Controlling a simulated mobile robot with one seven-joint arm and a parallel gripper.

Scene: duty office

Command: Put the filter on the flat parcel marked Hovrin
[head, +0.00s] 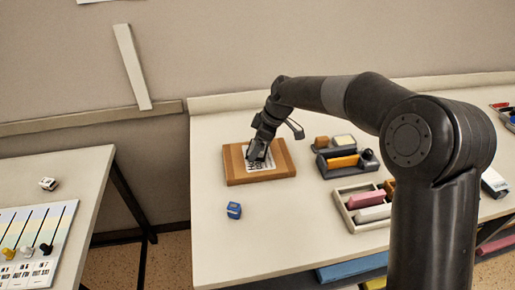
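A flat brown parcel (283,165) lies on the white table, with a white label bearing black print. My gripper covers part of the label, so I cannot read the whole name. My gripper (257,155) points down over the middle of the parcel, at or just above its top. Its fingertips are dark and small here, and I cannot tell whether they are open or hold anything. I cannot pick out the filter for certain; it may be hidden by the gripper.
A small blue block (233,210) lies in front of the parcel. A dark tray (330,172) and a pale tray (350,219) with blocks stand to the right. A separate left table holds a striped card (30,228) and a small white item (48,184). A gap separates the tables.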

